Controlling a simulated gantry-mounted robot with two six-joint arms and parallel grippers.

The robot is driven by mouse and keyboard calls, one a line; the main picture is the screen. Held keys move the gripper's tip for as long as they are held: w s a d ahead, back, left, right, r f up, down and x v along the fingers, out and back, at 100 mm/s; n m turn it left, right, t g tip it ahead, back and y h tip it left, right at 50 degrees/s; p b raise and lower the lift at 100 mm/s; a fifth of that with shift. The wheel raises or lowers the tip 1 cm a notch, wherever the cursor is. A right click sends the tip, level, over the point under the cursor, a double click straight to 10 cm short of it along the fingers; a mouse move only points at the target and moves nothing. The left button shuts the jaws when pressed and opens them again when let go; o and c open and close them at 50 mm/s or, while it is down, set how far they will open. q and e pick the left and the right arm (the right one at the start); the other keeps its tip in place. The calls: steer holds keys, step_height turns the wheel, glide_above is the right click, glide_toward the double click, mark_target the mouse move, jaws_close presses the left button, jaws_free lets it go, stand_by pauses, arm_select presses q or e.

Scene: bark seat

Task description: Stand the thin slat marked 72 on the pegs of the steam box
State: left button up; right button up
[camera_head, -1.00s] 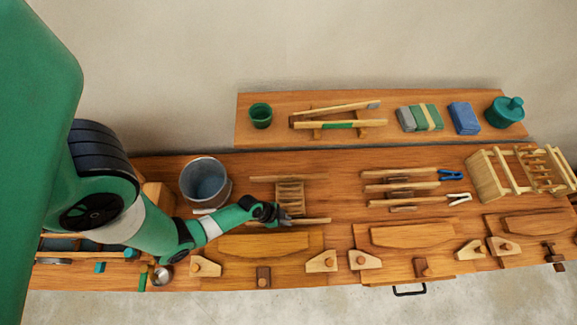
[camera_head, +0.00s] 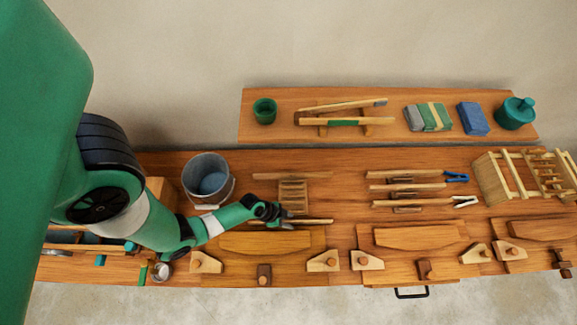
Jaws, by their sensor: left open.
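My left gripper (camera_head: 284,217) is open above the bench, at the front of a small ribbed wooden rack (camera_head: 294,191). A thin slat (camera_head: 315,221) lies by its fingertips; whether it touches them I cannot tell. More thin slats (camera_head: 405,187) lie in a group right of centre, near a blue clamp (camera_head: 456,177) and a white clamp (camera_head: 465,201). No number is legible, so I cannot tell which is 72. An open wooden frame with pegs or bars (camera_head: 489,178), possibly the steam box, stands at the far right. My right gripper is out of view.
A metal bucket (camera_head: 207,174) stands behind my left forearm. Curved boards (camera_head: 265,241) and wooden blocks (camera_head: 322,262) line the front edge. A raised shelf (camera_head: 285,101) behind holds a green cup, tools, blocks and a teal pot. Bare bench lies between the rack and slat group.

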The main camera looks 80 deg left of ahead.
arm_select(q)
steer(key=p+v, duration=0.2)
steer(key=v, duration=0.6)
steer(key=shift+r+p, duration=0.2)
steer(key=shift+p, duration=0.15)
arm_select(e)
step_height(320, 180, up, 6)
steer(key=p, duration=0.3)
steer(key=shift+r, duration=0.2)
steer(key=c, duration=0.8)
arm_select(q)
steer(key=v, duration=0.3)
steer(key=shift+s+r, duration=0.15)
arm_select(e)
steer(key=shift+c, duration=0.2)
arm_select(q)
steer(key=shift+a, duration=0.1)
